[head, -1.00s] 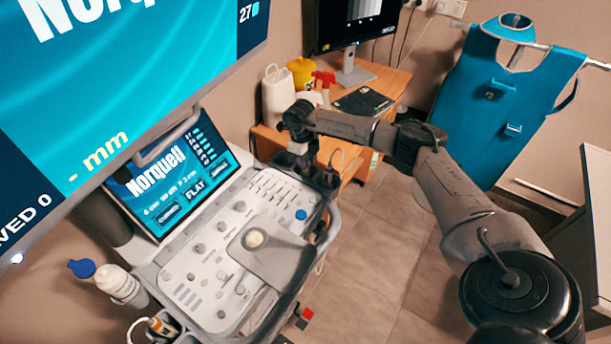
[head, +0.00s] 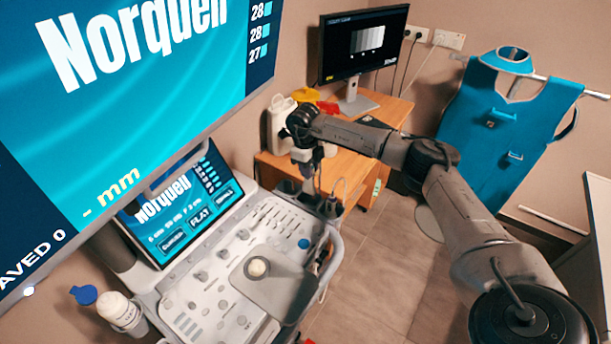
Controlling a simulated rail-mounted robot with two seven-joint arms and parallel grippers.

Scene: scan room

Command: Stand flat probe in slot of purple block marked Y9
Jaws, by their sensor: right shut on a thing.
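My right gripper (head: 309,172) points down over the row of holders (head: 318,203) at the far right edge of the ultrasound console. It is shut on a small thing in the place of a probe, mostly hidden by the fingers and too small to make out. Another corded probe (head: 337,196) seems to stand in a holder just right of it. I cannot make out a purple block or a Y9 mark. My left gripper is out of view.
The console panel (head: 215,290) has knobs and a grey pad. A large screen (head: 130,100) fills the upper left. Behind stands a wooden desk (head: 395,110) with a monitor (head: 362,45) and a white jug (head: 277,125). Open floor (head: 385,260) lies right of the console.

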